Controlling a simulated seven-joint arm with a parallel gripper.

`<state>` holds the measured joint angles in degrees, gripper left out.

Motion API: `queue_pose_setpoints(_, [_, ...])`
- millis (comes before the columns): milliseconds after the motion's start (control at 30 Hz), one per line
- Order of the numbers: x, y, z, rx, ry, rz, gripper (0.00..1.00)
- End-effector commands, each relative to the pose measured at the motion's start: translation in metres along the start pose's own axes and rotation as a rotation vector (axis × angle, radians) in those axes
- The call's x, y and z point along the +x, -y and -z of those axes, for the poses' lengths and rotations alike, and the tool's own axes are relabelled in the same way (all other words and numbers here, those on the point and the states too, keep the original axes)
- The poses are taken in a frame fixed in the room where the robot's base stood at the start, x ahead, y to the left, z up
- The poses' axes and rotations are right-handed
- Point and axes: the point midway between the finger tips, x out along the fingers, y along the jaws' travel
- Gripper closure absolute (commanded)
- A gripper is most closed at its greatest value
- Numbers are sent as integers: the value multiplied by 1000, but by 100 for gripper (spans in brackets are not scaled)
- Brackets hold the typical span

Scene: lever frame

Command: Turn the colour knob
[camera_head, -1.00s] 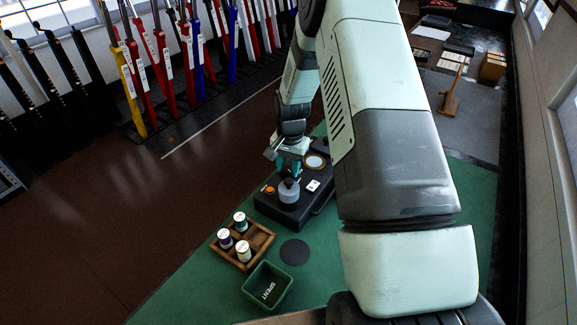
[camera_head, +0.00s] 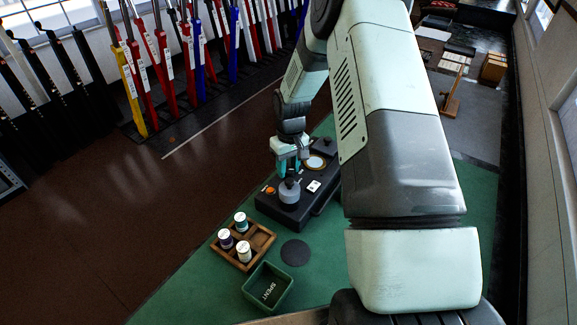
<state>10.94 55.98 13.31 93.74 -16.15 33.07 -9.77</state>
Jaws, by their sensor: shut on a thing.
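A black box-shaped device (camera_head: 306,211) sits on the green bench top. It carries a grey cylinder with a dark top (camera_head: 289,194), an orange button (camera_head: 270,190), a white label (camera_head: 314,186) and a round pale dial (camera_head: 315,162). My gripper (camera_head: 288,170) points down at the device's far left part, just behind the grey cylinder. Its teal fingers are shut on what seems to be the colour knob, which the fingers and the cylinder hide. I cannot make out the knob's own shape or setting.
A wooden tray (camera_head: 262,243) with several labelled spools stands front left of the device. A green bin marked SPENT (camera_head: 250,290) and a dark round pad (camera_head: 295,252) are nearby. Coloured levers (camera_head: 130,85) stand behind.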

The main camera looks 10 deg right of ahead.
Motion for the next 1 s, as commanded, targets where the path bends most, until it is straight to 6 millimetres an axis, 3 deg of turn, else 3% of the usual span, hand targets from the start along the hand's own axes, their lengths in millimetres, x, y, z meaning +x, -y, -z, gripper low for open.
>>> queue_pose_setpoints(433, [-1, 1, 1, -268, 10, 0, 93])
queue_pose_setpoints(1000, [-1, 1, 1, -325, 13, 0, 93])
